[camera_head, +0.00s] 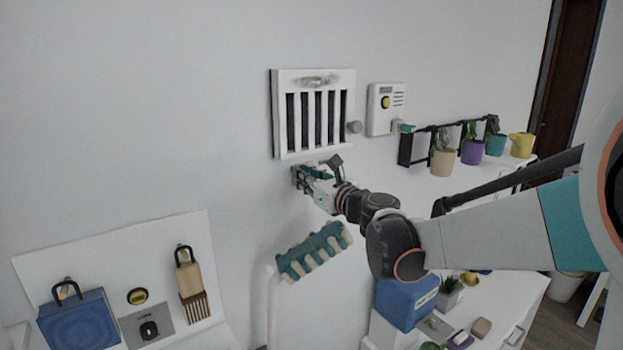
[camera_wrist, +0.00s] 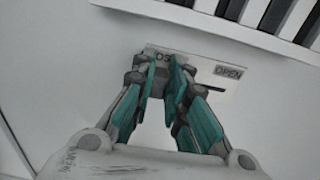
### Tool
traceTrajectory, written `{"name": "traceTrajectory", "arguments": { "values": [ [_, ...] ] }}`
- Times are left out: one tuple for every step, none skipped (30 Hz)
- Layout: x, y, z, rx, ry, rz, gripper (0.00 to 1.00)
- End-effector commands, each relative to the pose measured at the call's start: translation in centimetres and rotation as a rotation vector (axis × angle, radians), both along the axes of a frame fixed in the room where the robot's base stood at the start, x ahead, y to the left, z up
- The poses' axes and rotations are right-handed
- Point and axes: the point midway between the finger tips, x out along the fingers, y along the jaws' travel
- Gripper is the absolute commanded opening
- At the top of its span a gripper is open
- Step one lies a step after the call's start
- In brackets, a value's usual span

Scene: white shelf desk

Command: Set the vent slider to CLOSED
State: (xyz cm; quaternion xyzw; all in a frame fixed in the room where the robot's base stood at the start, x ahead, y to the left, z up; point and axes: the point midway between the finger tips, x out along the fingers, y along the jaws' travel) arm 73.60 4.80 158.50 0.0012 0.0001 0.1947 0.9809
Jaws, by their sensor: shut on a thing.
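The white wall vent (camera_head: 314,76) has dark vertical slots; its lower edge also shows at the top right of the wrist view (camera_wrist: 232,27). Below the vent, the slider's label plate (camera_wrist: 228,94) reads OPEN at its right end, with a dark slot line under it. Near its left end only part of a word shows, the rest covered by my fingers. My gripper (camera_head: 298,176) is just under the vent at the wall. In the wrist view my gripper (camera_wrist: 165,64) is shut on the slider knob at the plate's left part; the fingers hide the knob.
A rail with several plant pots (camera_head: 443,164) is to the right. A teal and cream rack (camera_head: 315,252) stands below my gripper. The wall left of the vent is clear.

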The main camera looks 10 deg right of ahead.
Motion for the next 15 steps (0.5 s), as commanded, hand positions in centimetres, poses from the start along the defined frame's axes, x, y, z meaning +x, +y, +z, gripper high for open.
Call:
{"name": "traceTrajectory", "arguments": {
  "values": [
    [-0.09,0.14,-0.08,-0.001,0.001,0.003,0.00],
    [-0.10,0.13,-0.08,-0.001,0.001,0.004,0.00],
    [-0.10,0.14,-0.09,-0.001,0.001,0.004,0.23],
    [-0.09,0.15,-0.09,-0.001,0.001,0.004,0.30],
    [-0.09,0.15,-0.08,-0.001,0.001,0.004,0.35],
    [-0.09,0.13,-0.08,-0.001,0.001,0.003,0.35],
    [-0.08,0.12,-0.07,-0.001,0.001,0.003,0.35],
    [-0.07,0.10,-0.07,-0.001,0.001,0.003,0.35],
    [-0.06,0.09,-0.06,-0.001,0.001,0.003,0.35],
    [-0.05,0.08,-0.06,-0.001,0.001,0.002,0.35],
    [-0.05,0.07,-0.06,-0.001,0.001,0.002,0.35],
    [-0.05,0.06,-0.05,-0.001,0.001,0.002,0.35],
    [-0.04,0.05,-0.05,-0.001,0.001,0.002,0.35],
    [-0.06,0.03,-0.05,-0.001,0.000,0.002,0.35],
    [-0.14,-0.03,-0.04,-0.001,0.000,0.001,0.35]
  ]
}}
